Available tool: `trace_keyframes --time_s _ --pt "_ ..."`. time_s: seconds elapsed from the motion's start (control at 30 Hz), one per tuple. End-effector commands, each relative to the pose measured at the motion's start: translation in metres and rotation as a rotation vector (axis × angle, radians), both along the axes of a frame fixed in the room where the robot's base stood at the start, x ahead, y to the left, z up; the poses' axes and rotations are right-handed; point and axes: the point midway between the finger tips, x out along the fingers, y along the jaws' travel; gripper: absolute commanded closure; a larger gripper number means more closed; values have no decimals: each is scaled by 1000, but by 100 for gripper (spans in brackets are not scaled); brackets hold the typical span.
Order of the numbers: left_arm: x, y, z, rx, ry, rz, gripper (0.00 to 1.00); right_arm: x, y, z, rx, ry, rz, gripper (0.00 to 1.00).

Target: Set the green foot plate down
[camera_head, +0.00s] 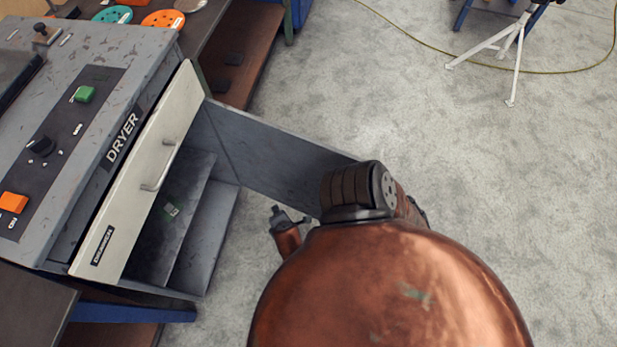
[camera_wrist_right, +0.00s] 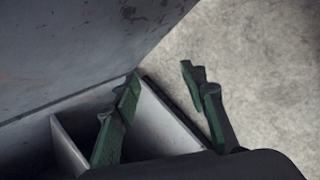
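My right gripper (camera_wrist_right: 160,78) shows in the right wrist view. Its two fingers, with green inner faces, are spread apart with nothing between them. It is beside a grey panel and a pale box-like edge, with the floor beyond. In the head view my copper-coloured arm fills the lower middle, and I cannot make out the fingers there. A teal-green disc with holes (camera_head: 112,15) lies on the bench at the top left, apart from the arm. I cannot tell whether it is the green foot plate. My left gripper is not in view.
A grey dryer (camera_head: 120,60) with a green and an orange button stands at the left. Its pale front panel (camera_head: 140,175) and grey side panels stand open near my arm. An orange disc (camera_head: 162,18) lies beside the teal one. Open floor and a white tripod (camera_head: 505,50) are at the right.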

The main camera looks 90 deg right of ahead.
Motion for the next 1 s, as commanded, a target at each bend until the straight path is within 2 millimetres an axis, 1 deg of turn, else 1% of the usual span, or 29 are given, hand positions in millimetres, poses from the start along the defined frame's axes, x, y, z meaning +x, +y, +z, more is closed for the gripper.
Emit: trace_keyframes --time_s 0.03,0.07,0.1,0.2,0.3,0.4,0.5,0.67,0.77,0.87,0.97,1.0 --pt "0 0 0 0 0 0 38 -28 18 -3 116 -7 -103 61" --pt "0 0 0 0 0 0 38 -42 30 -5 187 -10 -164 61" --pt "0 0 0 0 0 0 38 -59 47 -7 274 -9 -239 61" --pt "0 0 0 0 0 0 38 -91 87 -3 454 3 -394 61" --pt "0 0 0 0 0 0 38 -109 118 5 574 20 -494 61" --pt "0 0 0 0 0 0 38 -118 134 10 636 33 -544 61" --pt "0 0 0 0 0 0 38 -120 139 11 655 37 -560 61" --pt "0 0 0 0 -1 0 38 -120 139 11 655 37 -558 61" --pt "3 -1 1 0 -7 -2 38 -119 139 10 654 37 -556 61" --pt "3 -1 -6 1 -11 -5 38 -119 139 4 653 32 -552 61" --pt "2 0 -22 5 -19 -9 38 -119 138 -12 652 24 -543 61" --pt "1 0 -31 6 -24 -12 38 -120 138 -21 651 20 -538 61"
